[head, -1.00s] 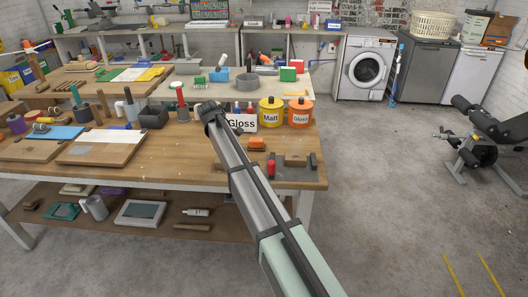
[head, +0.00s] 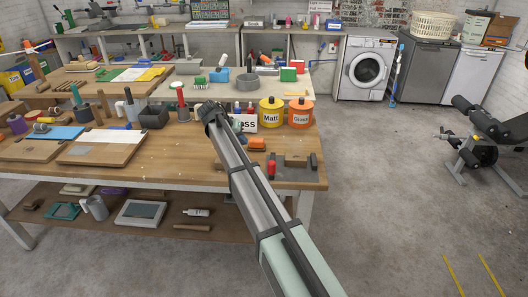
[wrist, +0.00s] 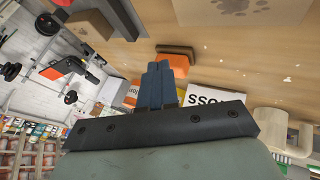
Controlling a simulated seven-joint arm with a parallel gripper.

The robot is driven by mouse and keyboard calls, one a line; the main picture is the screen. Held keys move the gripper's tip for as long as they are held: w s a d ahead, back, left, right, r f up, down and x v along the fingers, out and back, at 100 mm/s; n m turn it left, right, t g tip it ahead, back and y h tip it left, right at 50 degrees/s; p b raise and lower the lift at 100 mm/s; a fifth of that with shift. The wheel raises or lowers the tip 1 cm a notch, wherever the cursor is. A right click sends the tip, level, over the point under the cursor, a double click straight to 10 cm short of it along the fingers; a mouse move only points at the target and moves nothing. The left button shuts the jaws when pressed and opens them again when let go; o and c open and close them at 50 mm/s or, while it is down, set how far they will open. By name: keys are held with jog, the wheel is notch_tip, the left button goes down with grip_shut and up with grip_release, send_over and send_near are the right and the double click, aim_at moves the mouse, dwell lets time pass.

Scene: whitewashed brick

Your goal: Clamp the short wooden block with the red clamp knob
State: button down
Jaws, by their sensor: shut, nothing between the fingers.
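The clamp fixture is a dark grey plate (head: 290,177) on the near right of the wooden workbench. The red clamp knob (head: 271,168) stands at its left side. A short brown wooden block (head: 297,160) sits on the plate, left of a black jaw (head: 313,160). In the wrist view a brown block (wrist: 90,24) shows at the upper left, beside a dark piece. My gripper's blue fingers (wrist: 160,68) are together and empty, close to the orange brush. In the head view my gripper is mostly hidden by my arm, left of and behind the fixture.
An orange brush (head: 257,143) lies behind the fixture. A white Gloss sign (head: 245,123) and the yellow Matt (head: 271,112) and orange Gloss (head: 300,112) tins stand farther back. A wooden board (head: 99,150) lies at left. The bench middle, left of my arm, is mostly clear.

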aim_at(272, 154)
jog(key=shift+w+d+f, duration=0.1)
jog(key=shift+d+f, duration=0.05)
jog(key=shift+f, duration=0.1)
jog(key=x, duration=0.9)
jog(key=shift+d+f, duration=0.1)
jog(key=shift+f, duration=0.05)
jog(key=shift+d, duration=2)
jog(key=shift+d, duration=1.6)
jog(key=shift+a, duration=0.1)
